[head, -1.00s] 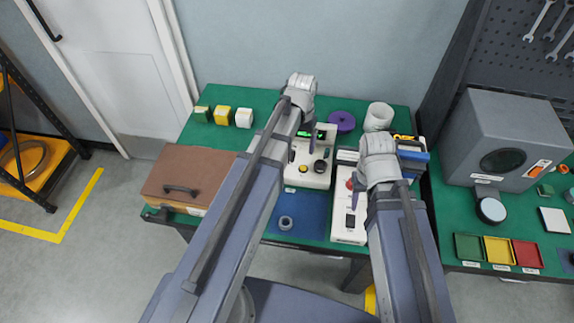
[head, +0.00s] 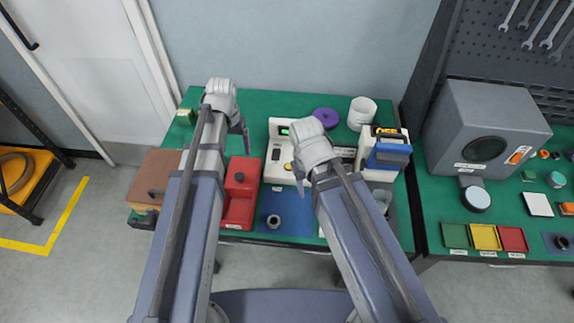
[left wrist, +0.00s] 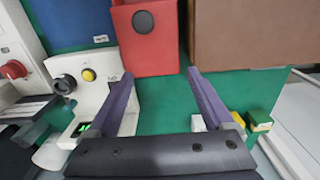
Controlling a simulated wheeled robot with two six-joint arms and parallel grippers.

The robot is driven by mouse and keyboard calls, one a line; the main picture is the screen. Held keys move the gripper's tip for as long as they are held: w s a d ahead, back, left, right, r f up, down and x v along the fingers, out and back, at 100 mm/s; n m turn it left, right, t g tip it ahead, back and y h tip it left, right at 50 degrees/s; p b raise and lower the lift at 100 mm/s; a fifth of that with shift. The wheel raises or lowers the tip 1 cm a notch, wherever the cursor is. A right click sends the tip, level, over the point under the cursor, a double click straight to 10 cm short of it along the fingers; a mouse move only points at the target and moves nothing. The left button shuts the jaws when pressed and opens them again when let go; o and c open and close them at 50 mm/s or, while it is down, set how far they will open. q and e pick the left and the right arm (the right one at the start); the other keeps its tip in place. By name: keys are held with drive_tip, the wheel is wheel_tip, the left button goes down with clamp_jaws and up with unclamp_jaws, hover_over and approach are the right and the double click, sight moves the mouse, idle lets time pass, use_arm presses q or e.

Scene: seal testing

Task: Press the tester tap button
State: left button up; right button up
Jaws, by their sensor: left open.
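The white tester (head: 277,146) stands at the middle of the green table, partly hidden by my right arm in the head view. It has a green-lit display (head: 284,131) and a yellow button (head: 288,166). In the left wrist view the tester (left wrist: 98,98) is at the left, with its yellow button (left wrist: 88,75) beside a black knob (left wrist: 63,84). My left gripper (head: 244,139) is open and empty, left of the tester; its fingers (left wrist: 160,78) also show in the left wrist view. My right gripper (head: 299,182) is at the tester's right side; its jaw opening is unclear.
A red box (head: 239,186) stands left of a blue mat (head: 290,222) with a grey ring (head: 273,221). A brown case (head: 153,177) is further left. A purple disc (head: 326,117), a white cylinder (head: 362,112) and a blue-fronted device (head: 388,155) are at the right.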

idle(0.3)
use_arm(q)
clamp_jaws()
idle(0.6)
idle(1.0)
